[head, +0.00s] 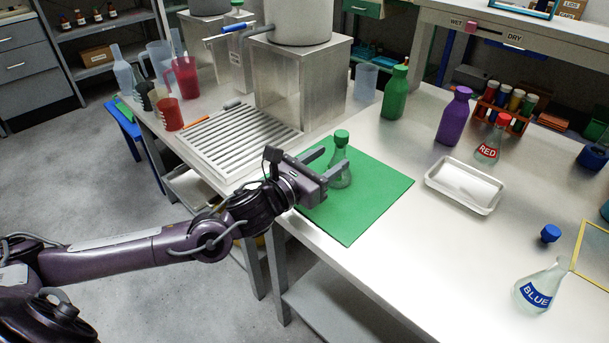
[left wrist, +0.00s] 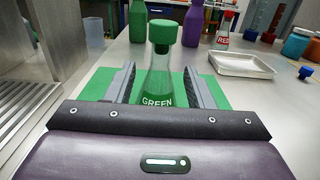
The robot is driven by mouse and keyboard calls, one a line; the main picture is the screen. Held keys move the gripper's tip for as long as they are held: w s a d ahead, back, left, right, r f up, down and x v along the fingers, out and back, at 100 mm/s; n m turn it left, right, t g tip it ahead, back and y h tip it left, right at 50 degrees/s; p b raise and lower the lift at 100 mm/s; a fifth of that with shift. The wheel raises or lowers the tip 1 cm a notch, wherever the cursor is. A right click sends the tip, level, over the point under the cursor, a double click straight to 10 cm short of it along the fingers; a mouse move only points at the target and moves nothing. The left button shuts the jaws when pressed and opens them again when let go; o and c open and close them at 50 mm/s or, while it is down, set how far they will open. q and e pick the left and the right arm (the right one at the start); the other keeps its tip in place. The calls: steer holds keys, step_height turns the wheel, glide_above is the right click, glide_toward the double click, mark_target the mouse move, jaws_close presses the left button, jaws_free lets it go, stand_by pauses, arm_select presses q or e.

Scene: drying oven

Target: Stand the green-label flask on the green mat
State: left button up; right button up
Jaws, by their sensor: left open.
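The green-label flask (head: 340,168) is clear glass with a green stopper and stands upright on the green mat (head: 373,205). In the left wrist view the flask (left wrist: 158,75) shows its GREEN label, and the mat (left wrist: 219,90) lies under and around it. My left gripper (head: 328,160) is open, with one finger on each side of the flask. In the left wrist view a gap shows between each finger and the glass. The flask's base is hidden behind the gripper in the wrist view. My right gripper is not in view.
A white tray (head: 464,185) lies right of the mat. Behind are a green bottle (head: 395,95), a purple bottle (head: 453,118) and the red-label flask (head: 489,146). The blue-label flask (head: 541,288) stands tilted-looking at lower right. A slatted rack (head: 238,140) lies left of the mat.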

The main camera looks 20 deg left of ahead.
arm_select(q)
steer(key=v, duration=0.6)
steer(key=shift+s, duration=0.1)
steer(key=shift+s+a, duration=0.1)
steer(key=shift+s, duration=0.2)
steer(key=shift+s+a, duration=0.1)
steer(key=shift+s, duration=0.3)
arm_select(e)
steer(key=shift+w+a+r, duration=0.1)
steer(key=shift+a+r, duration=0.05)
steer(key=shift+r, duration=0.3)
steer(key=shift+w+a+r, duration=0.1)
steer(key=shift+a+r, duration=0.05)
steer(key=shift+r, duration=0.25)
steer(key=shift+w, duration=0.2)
